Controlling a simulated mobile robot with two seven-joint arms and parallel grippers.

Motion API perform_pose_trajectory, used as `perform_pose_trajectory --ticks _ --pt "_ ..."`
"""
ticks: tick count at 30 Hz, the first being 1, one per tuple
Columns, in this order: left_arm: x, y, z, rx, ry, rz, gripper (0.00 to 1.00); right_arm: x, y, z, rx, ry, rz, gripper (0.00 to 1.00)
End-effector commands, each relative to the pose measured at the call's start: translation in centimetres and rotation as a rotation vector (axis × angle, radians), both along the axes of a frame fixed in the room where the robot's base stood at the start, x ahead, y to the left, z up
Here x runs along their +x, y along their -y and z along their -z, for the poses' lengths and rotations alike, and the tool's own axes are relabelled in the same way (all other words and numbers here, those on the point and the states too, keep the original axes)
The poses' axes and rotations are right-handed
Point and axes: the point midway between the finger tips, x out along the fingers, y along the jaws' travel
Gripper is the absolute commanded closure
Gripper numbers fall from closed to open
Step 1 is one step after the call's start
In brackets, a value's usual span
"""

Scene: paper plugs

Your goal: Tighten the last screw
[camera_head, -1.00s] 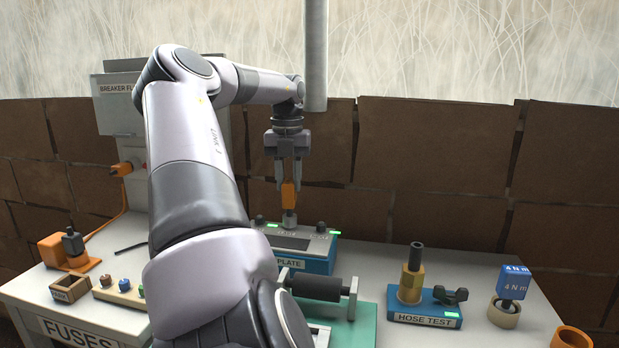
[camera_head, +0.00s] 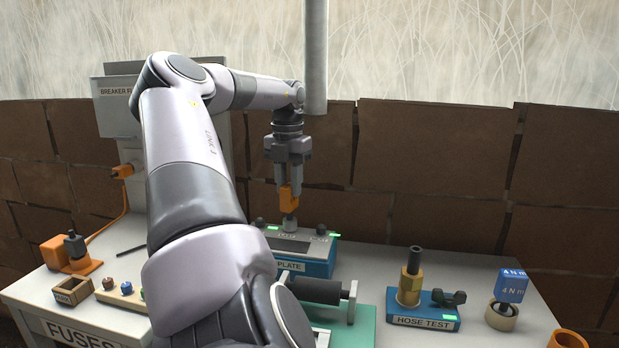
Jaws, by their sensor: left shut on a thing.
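My left gripper (camera_head: 289,190) points down over the blue plate fixture (camera_head: 316,267) marked "PLATE". It is shut on an orange tool (camera_head: 290,200), whose lower end meets a round grey screw knob (camera_head: 290,222) on the plate's top. Two more dark knobs show on the plate, one at the left (camera_head: 260,222) and one at the right (camera_head: 321,229). Green lights (camera_head: 272,228) glow by the left and right ones. I see no green light by the knob under the tool. My right gripper is not in view.
A roller on a green base (camera_head: 318,290) stands in front of the plate. The blue hose test stand (camera_head: 424,317) is to its right, then a blue 4 N m block (camera_head: 512,286) in a round holder. Fuses and an orange plug device (camera_head: 72,255) are at left. A grey post hangs behind.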

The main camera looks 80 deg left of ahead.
Motion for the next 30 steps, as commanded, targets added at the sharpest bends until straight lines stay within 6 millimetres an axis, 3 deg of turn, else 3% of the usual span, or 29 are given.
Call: perform_pose_trajectory --ticks 30 --pt "0.0 0.0 -0.1 0.000 0.000 1.211 1.00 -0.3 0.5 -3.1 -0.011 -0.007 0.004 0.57"
